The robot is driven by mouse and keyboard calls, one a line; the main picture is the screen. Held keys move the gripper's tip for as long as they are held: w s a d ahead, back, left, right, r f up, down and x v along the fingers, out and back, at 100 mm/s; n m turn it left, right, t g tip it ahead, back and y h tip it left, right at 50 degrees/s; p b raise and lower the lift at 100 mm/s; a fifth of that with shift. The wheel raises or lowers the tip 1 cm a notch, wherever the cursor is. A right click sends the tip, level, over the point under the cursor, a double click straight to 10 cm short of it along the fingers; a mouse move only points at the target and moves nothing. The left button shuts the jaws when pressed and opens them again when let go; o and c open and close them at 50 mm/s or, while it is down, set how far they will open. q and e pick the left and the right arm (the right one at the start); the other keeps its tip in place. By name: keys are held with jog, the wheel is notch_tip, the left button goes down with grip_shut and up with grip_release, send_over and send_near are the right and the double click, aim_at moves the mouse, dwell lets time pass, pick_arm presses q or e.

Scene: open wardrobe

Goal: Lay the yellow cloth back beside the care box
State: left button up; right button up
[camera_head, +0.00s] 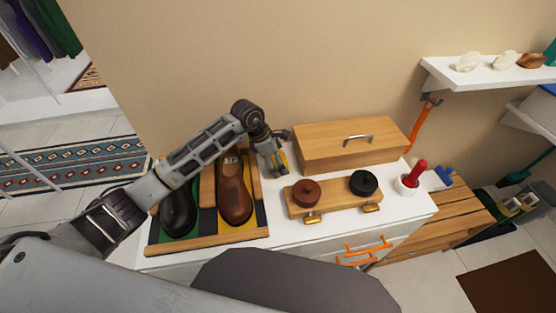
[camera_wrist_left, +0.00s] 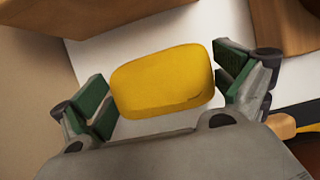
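The yellow cloth (camera_wrist_left: 162,80) looks like a folded pad in the left wrist view, over a white surface. It also shows as a small yellow patch (camera_head: 284,159) in the head view, partly hidden by my fingers. My left gripper (camera_head: 276,170) points down at the left end of the wooden care box (camera_head: 348,148). In the wrist view its green-padded fingers (camera_wrist_left: 166,84) stand wide apart, one on each side of the cloth, with narrow gaps. The gripper looks open. I cannot tell exactly how high the cloth is. My right gripper is out of view.
A tray (camera_head: 208,240) with a black shoe (camera_head: 178,210) and a brown shoe (camera_head: 234,190) lies left of the gripper. In front of the box is a wooden stand (camera_head: 333,202) with two round tins and brushes. The white top is crowded.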

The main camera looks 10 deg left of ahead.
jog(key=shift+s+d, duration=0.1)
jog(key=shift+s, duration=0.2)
pick_arm(q)
jog(key=shift+r, duration=0.15)
jog(key=shift+a+r, duration=0.15)
jog(key=shift+r, duration=0.1)
jog(key=v, duration=1.1)
jog(key=shift+r+b, duration=0.2)
jog(key=shift+b, duration=0.15)
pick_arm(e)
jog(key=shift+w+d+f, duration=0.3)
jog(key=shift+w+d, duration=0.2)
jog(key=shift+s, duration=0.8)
